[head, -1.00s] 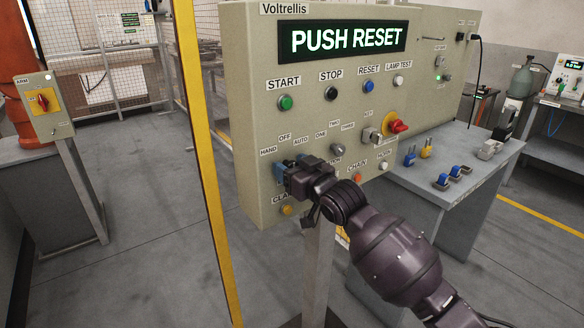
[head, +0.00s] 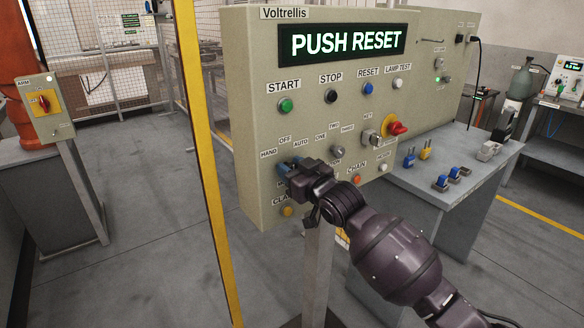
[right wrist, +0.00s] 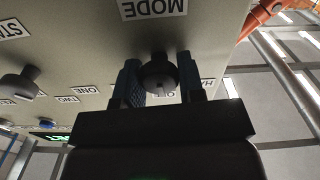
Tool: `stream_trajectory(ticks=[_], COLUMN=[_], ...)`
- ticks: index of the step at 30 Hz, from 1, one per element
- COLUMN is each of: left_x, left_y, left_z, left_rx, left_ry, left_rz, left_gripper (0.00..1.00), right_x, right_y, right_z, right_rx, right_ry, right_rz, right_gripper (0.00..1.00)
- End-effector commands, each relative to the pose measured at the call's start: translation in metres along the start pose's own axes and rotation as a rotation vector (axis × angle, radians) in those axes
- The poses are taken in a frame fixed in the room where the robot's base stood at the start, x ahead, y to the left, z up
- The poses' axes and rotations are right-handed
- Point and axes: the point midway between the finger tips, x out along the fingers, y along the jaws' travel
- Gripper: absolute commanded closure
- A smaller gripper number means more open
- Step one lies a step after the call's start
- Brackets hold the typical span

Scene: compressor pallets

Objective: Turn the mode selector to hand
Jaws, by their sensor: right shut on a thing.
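The mode selector is a dark round knob (right wrist: 159,72) in the right wrist view, under an upside-down MODE label (right wrist: 154,8). My right gripper (right wrist: 161,82) has its blue fingers on either side of the knob and is shut on it. In the head view my right gripper (head: 288,167) is at the panel's lower left, below the HAND (head: 268,154), OFF (head: 285,139) and AUTO (head: 301,144) labels. It hides the knob there. I cannot tell which position the knob points to. My left gripper is not in view.
The beige panel (head: 250,100) has a display (head: 342,42) reading PUSH RESET, push buttons, a second selector (head: 337,151) and a key switch (head: 371,137) beside a red knob (head: 397,128). A yellow post (head: 203,130) stands left of it. A table (head: 425,187) with padlocks is at right.

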Motion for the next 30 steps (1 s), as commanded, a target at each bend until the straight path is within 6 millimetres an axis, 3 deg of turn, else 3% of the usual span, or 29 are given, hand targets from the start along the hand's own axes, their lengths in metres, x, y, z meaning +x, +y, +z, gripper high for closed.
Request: stream_trajectory(ticks=[18, 30], left_x=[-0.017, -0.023], left_y=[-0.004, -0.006], left_z=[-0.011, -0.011], left_rx=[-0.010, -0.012], left_ry=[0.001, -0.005], left_rz=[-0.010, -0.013], left_gripper=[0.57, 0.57], right_x=[0.000, 0.000], right_y=[-0.001, -0.002], right_z=[-0.003, -0.001], right_rx=[-0.490, -0.670], right_ry=[0.001, 0.001], right_rz=[0.000, -0.001], right_gripper=[0.88, 0.88])
